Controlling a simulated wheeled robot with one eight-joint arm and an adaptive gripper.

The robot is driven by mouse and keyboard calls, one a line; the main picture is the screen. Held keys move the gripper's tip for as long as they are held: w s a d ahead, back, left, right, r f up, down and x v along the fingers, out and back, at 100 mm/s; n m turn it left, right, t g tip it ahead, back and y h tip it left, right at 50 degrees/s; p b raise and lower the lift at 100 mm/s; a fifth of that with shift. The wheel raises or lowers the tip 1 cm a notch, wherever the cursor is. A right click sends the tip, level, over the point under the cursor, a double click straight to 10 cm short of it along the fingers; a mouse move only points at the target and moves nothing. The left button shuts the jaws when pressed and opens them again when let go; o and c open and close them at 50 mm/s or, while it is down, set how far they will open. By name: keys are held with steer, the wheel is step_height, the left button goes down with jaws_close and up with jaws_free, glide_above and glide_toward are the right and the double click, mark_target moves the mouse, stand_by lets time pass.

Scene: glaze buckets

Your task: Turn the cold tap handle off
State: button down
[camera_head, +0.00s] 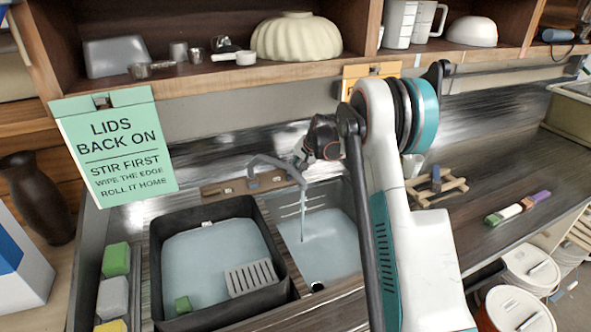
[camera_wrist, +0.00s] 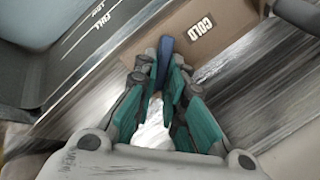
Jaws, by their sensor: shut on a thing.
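The cold tap handle is a narrow blue lever (camera_wrist: 166,47) in the wrist view, on a tan plate beside a white COLD label (camera_wrist: 201,30). My gripper (camera_wrist: 161,76) has its teal and grey fingers closed around the lever's near end. In the head view my arm's wrist (camera_head: 322,138) is above and right of the grey tap (camera_head: 268,180), and it hides the cold handle there. Water runs from the spout in a thin stream (camera_head: 303,207) into the right sink basin (camera_head: 325,255).
A dark tub (camera_head: 160,275) of water with a grate and green block fills the left basin. A green sign (camera_head: 118,145) hangs at left. A shelf (camera_head: 230,80) with bowls and cups runs above. A wooden rack (camera_head: 437,187) and a striped block (camera_head: 518,207) lie on the right counter.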

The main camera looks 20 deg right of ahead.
steer(key=shift+m, duration=0.6)
steer(key=c, duration=1.7)
jaws_free()
steer(key=shift+s, duration=0.1)
steer(key=shift+o, duration=0.2)
steer(key=v, duration=0.7)
steer(key=shift+s+d, duration=0.15)
